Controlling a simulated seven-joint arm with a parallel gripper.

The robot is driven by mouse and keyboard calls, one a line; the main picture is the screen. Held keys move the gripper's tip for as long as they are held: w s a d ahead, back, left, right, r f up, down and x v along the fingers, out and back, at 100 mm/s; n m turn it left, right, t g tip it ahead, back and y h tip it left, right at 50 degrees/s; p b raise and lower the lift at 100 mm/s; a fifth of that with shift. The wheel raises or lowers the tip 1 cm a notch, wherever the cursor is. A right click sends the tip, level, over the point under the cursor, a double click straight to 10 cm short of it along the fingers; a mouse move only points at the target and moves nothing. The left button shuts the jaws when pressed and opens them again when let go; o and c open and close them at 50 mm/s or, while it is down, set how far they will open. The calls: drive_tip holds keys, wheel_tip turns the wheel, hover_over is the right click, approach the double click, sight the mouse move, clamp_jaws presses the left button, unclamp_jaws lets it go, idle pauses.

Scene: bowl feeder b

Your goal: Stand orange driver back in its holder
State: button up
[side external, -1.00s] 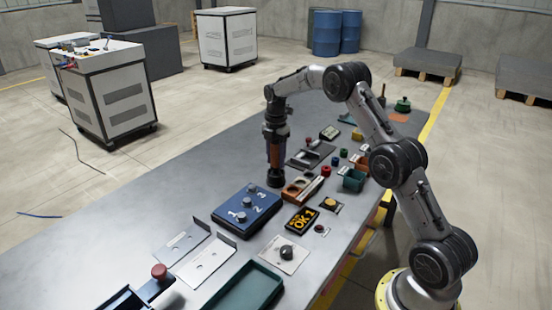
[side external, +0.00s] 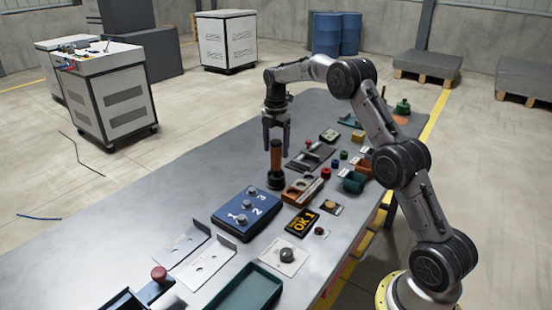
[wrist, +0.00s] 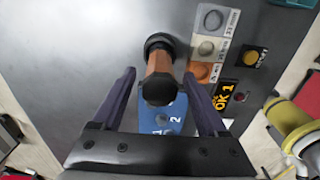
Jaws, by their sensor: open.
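The orange driver (side external: 276,157) stands upright in a dark round holder (side external: 276,181) on the table. In the wrist view the driver (wrist: 160,75) is seen from above, with its dark end toward the camera and its far end inside the black ring of the holder (wrist: 158,42). My gripper (side external: 276,148) is above the driver, with its two purple-grey fingers apart. In the wrist view the fingers of my gripper (wrist: 162,85) lie on either side of the driver, clear of it. The driver's lower end is hidden in the holder.
A blue numbered block (side external: 246,206) is in front of the holder. The table (side external: 175,205) left of the holder is bare.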

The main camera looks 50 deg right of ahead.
wheel_tip(320, 180, up, 7)
drive_tip(key=shift+r, duration=0.1)
drive_tip(key=s+a+r+m+t, duration=0.3)
drive_tip(key=s+a+r+m, duration=0.75)
drive_tip(key=s+a, duration=0.55)
drive_tip(key=s+a+f+m+t, duration=0.1)
drive_tip(key=s+a+f+m, duration=0.1)
drive_tip(key=s, duration=0.4)
drive_tip(key=s+a+f+m, duration=0.1)
drive_tip(key=s+a+m, duration=0.1)
drive_tip(key=s, duration=0.5)
drive_tip(key=s+a+f+m+t, duration=0.1)
drive_tip(key=s+a+f+m, duration=0.1)
drive_tip(key=s, duration=0.4)
drive_tip(key=shift+s+f+m+t, duration=0.3)
drive_tip(key=shift+f+m, duration=0.05)
drive_tip(key=shift+m, duration=0.4)
